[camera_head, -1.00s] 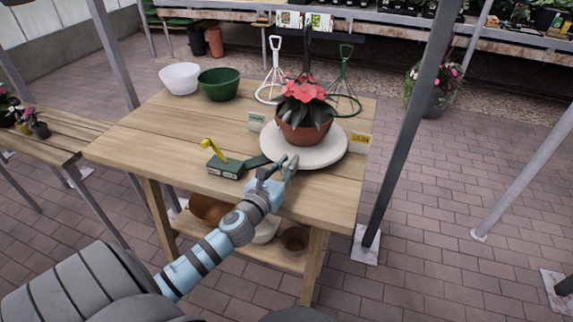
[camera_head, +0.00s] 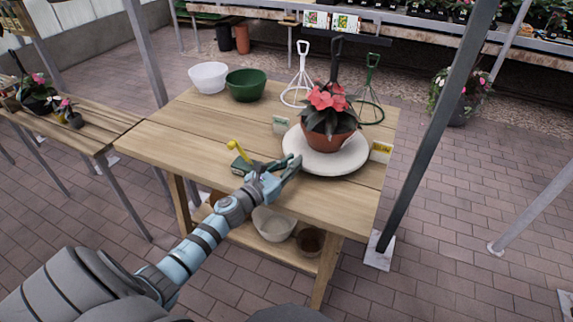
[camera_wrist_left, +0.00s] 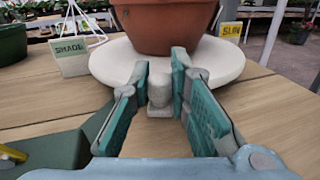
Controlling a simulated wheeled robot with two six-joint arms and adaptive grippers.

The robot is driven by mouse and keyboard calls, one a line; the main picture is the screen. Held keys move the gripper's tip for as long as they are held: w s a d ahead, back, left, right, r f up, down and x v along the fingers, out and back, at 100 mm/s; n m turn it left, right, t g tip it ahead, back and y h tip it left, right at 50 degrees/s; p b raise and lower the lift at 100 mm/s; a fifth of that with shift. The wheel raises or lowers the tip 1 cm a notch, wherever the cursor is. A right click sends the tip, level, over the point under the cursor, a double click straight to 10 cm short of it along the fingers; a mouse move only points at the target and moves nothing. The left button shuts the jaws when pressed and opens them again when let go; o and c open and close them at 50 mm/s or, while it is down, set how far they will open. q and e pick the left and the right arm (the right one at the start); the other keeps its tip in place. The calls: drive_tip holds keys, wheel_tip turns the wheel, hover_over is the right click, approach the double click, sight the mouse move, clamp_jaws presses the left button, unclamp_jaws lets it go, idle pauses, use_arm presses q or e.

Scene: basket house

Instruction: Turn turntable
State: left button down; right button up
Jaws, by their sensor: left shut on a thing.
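The turntable (camera_head: 345,166) is a round pale disc on the wooden table (camera_head: 215,150). A terracotta pot (camera_head: 327,138) with a red-flowered plant (camera_head: 327,103) stands upright on it. A small grey knob (camera_wrist_left: 160,88) sits at the disc's near edge in the wrist view. My left gripper (camera_head: 291,161) is at the disc's front-left rim. In the wrist view, its teal-padded fingers (camera_wrist_left: 161,72) are shut on the knob, one on each side. My right gripper is not in view.
A green SHADE sign (camera_head: 280,125) stands left of the disc and a yellow SUN sign (camera_head: 381,152) right of it. A dark green tool with a yellow handle (camera_head: 238,150) lies beside my gripper. Bowls (camera_head: 246,84) and wire stands (camera_head: 299,80) are behind.

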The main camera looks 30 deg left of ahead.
use_arm(q)
drive_tip(key=shift+w+a+r+b, duration=0.15)
drive_tip(key=shift+a+b, duration=0.1)
drive_tip(key=shift+a, duration=0.3)
drive_tip(key=shift+w+a+f+b, duration=0.1)
drive_tip(key=shift+a+b, duration=0.15)
drive_tip(key=shift+a, duration=0.25)
drive_tip(key=shift+w+a+r, duration=0.1)
drive_tip(key=shift+a+r, duration=0.1)
drive_tip(key=shift+a, duration=0.15)
